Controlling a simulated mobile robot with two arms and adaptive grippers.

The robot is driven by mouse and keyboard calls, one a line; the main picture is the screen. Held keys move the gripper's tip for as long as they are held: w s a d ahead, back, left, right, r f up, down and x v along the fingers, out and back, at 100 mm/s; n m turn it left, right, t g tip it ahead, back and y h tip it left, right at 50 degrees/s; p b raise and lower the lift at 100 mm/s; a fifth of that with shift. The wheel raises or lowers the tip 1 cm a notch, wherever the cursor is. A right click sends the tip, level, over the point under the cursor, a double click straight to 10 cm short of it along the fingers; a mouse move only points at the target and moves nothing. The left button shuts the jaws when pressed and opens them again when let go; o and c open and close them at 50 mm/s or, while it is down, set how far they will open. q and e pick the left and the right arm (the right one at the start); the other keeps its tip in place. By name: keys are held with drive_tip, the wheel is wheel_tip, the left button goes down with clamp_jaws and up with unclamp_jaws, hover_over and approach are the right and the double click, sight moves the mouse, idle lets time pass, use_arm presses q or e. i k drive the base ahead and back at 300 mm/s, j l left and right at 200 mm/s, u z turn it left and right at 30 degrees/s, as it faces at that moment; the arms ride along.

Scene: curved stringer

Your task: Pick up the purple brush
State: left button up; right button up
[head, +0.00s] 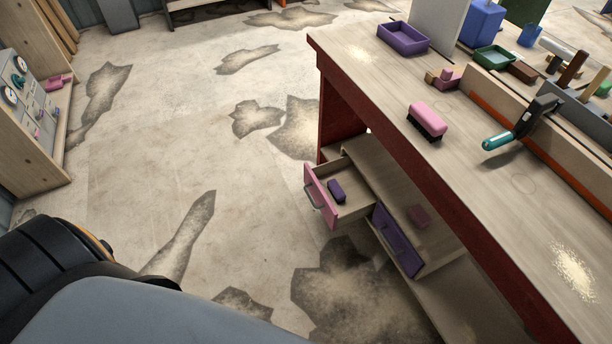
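A small dark purple block-shaped object (337,190), which looks like the purple brush, lies inside the open pink-fronted drawer (320,196) under the workbench. Its bristles cannot be made out at this size. A pink brush with black bristles (428,120) stands on the bench top. Neither of my grippers is in view; only parts of my own body show at the lower left.
The workbench (385,95) fills the right side. A clamp with a teal handle (497,140), a purple tray (403,38) and a green tray (493,57) are on top. The floor left of the bench is clear.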

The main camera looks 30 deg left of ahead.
sight(337, 193)
drive_tip(key=u, duration=0.55)
drive_tip(key=z, duration=0.45)
drive_tip(key=i+j+z, duration=0.15)
drive_tip(key=j+z, duration=0.2)
drive_tip(key=i+j+z, duration=0.15)
drive_tip(key=j+z, duration=0.6)
drive_tip(key=i+j+z, duration=0.1)
drive_tip(key=j, duration=0.7)
drive_tip(key=j+z, duration=0.15)
drive_tip(key=j, duration=0.7)
